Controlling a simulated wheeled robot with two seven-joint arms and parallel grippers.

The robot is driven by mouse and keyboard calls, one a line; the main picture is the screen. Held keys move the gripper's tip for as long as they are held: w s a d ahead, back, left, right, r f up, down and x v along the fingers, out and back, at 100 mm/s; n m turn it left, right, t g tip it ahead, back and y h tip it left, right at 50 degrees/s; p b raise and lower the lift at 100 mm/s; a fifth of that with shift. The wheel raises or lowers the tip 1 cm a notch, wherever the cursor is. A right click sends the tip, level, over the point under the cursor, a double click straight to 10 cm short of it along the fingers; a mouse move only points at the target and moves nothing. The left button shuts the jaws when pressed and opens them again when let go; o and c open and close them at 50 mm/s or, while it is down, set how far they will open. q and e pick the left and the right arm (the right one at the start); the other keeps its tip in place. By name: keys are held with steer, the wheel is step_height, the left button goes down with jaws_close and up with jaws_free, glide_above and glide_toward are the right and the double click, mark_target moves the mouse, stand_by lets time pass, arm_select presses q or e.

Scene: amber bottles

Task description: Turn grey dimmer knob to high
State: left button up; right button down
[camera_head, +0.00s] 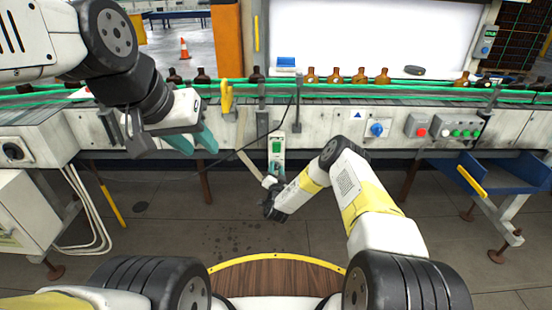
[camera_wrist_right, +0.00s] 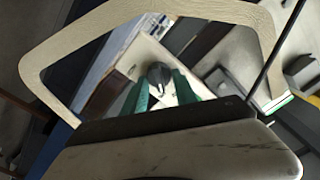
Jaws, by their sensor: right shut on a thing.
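The grey dimmer knob (camera_wrist_right: 158,72) shows in the right wrist view, on a pale panel, between the teal fingertips of my right gripper (camera_wrist_right: 160,82). My right gripper is shut on it. I cannot tell which setting the knob points to. My left gripper (camera_head: 192,140) is raised at the left before the conveyor front, its teal fingers apart and empty.
Amber bottles (camera_head: 360,76) stand along the conveyor behind green rails. The front panel carries a blue knob (camera_head: 376,129), a red button (camera_head: 421,132) and several green buttons. A blue bin (camera_head: 505,172) is at the right. A pale curved frame (camera_wrist_right: 150,8) surrounds the fingers in the wrist view.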

steer(key=m, duration=0.4)
steer(key=shift+d+f+m, duration=0.1)
steer(key=shift+f+m, duration=0.05)
steer(key=shift+m, duration=0.25)
steer(key=m, duration=0.4)
steer(key=shift+d+f+m, duration=0.1)
steer(key=shift+f+m, duration=0.05)
steer(key=shift+m, duration=0.15)
steer(key=m, duration=0.4)
steer(key=shift+f, duration=0.15)
steer(key=shift+m, duration=1.6)
steer(key=shift+f, duration=0.1)
steer(key=c, duration=1)
jaws_free()
